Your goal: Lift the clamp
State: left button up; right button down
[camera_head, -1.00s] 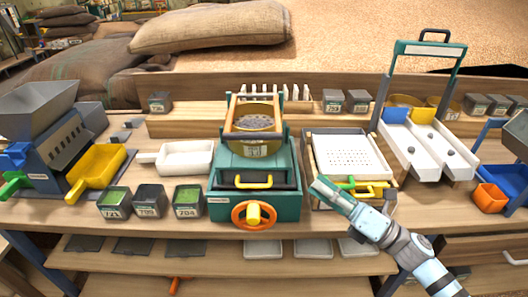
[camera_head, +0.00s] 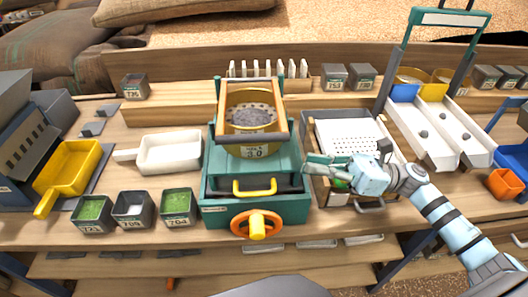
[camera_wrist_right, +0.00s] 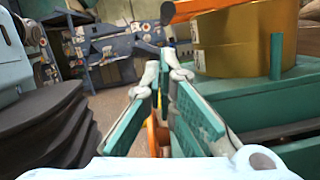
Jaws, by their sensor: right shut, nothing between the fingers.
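The teal machine (camera_head: 222,170) stands mid-table with a round gold sieve (camera_head: 250,151) on top. The part I take for the clamp is the frame with orange-brown side bars (camera_head: 219,117) and a grey front crossbar, lying over the sieve. It looks lowered. My right gripper (camera_head: 308,168) is shut and empty, pointing left beside the machine's right side, in front of and right of the clamp. Whether it touches the machine is unclear. In the right wrist view, its teal-padded fingers (camera_wrist_right: 163,73) come together left of the gold sieve (camera_wrist_right: 244,40). My left gripper is not in view.
A yellow handle (camera_head: 255,193) and an orange wheel (camera_head: 257,226) are on the machine's front. A perforated white tray (camera_head: 345,130) sits to its right, partly behind my gripper. A white scoop (camera_head: 170,153) and small bins (camera_head: 178,207) lie left.

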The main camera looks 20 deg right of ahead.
jog(key=p+x, duration=0.2)
jog(key=x, duration=0.7)
jog(key=shift+w+d+r, duration=0.1)
jog(key=shift+w+a, duration=0.25)
jog(key=shift+a, duration=0.3)
jog(key=shift+r, duration=0.1)
